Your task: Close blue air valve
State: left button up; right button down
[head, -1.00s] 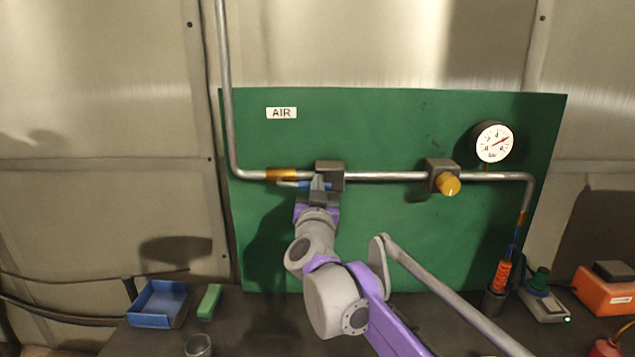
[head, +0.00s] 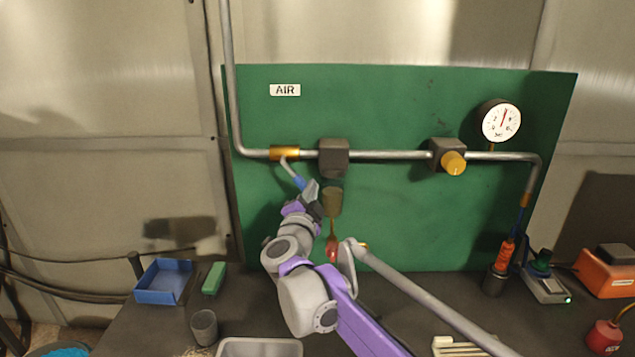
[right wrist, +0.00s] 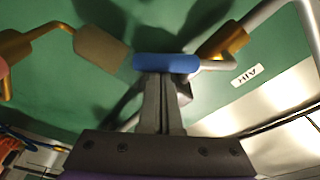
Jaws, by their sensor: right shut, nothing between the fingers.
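The valve's lever has a blue grip (head: 300,183) and a thin metal arm running from the brass valve body (head: 284,153) on the pipe under the AIR label. The lever slants down and to the right, away from the pipe's line. My right gripper (head: 313,191) is shut and empty, at the grip's lower end. In the right wrist view the blue grip (right wrist: 165,63) lies across the tips of my closed fingers (right wrist: 165,82), seemingly touching them. My left gripper is not in view.
A dark filter block (head: 333,157) with an olive bowl (head: 332,201) hangs just right of my gripper. A yellow-knobbed regulator (head: 453,163) and a pressure gauge (head: 501,121) are farther right. A blue bin (head: 163,282) and grey cup (head: 204,327) stand on the bench.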

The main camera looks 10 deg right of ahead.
jog(key=shift+w+a+f+m+g+p, duration=0.1)
jog(key=shift+w+a+f+m+g, duration=0.1)
jog(key=shift+a+f+m, duration=0.45)
jog(key=shift+w+a+f+m+g+p, duration=0.15)
jog(key=shift+a+f+m+g, duration=0.1)
jog(key=shift+a+m, duration=0.85)
jog(key=shift+w+a+f+m+g+p, duration=0.15)
jog(key=shift+a+f+m, duration=0.35)
jog(key=shift+m, duration=0.65)
